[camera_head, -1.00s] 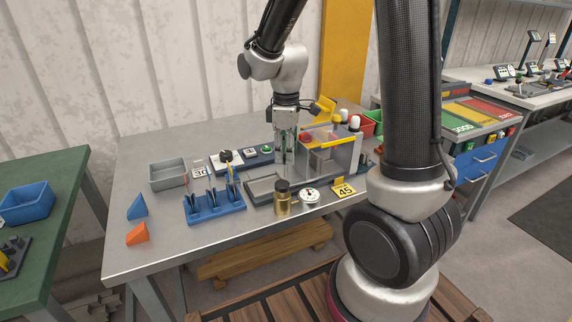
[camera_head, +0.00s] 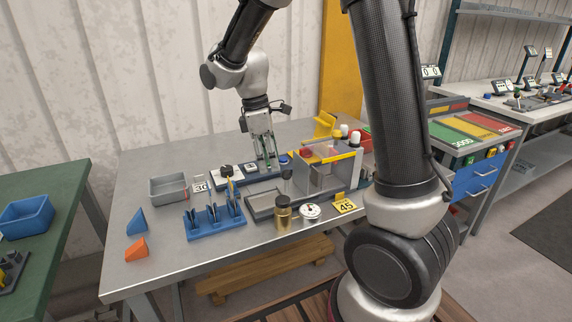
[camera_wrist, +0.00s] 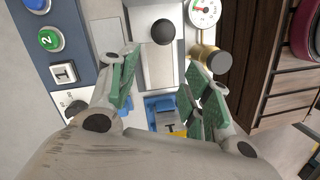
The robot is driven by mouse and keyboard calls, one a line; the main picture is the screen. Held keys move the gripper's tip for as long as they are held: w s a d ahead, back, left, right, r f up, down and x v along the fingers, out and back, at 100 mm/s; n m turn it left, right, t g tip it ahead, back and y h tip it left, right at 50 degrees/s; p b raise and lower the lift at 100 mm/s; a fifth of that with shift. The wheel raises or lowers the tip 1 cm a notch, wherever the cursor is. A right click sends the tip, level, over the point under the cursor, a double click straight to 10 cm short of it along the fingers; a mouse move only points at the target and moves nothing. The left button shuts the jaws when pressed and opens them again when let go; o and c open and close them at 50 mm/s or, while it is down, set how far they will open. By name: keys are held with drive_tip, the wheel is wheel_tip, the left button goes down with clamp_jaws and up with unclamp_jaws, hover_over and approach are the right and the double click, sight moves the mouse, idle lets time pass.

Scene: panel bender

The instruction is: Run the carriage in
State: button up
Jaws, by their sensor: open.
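The panel bender (camera_head: 335,172) stands on the grey bench, with a clear guard edged in yellow. A flat grey bed (camera_head: 262,206) extends to its left, and a black ball knob (camera_head: 287,173) stands up by the guard. I take the knob's slide to be the carriage. The wrist view shows the knob (camera_wrist: 163,32) on a pale plate, ahead of the fingertips and apart from them. My gripper (camera_head: 267,165) is open and empty, pointing down behind the bed. Its green-padded fingers (camera_wrist: 165,92) are spread in the wrist view.
A blue rack (camera_head: 216,222) of tools, a brass cylinder (camera_head: 283,215) and a gauge (camera_head: 310,211) stand in front. A button panel (camera_head: 235,177) lies behind the bed. A yellow 45 tag (camera_head: 345,205) is at right. A grey bin (camera_head: 168,189) and two wedges sit left.

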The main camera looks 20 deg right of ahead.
sight(287, 174)
drive_tip(key=d+f+n, duration=0.1)
drive_tip(key=f, duration=0.1)
drive_tip(key=s+d+f+g+h, duration=0.1)
drive_tip(key=d, duration=0.1)
drive_tip(key=d+f+n+h, duration=0.1)
drive_tip(key=f, duration=0.1)
drive_tip(key=shift+s+d+f+n, duration=0.2)
drive_tip(key=shift+s+f+n, duration=0.1)
clamp_jaws()
drive_tip(key=shift+d, duration=0.1)
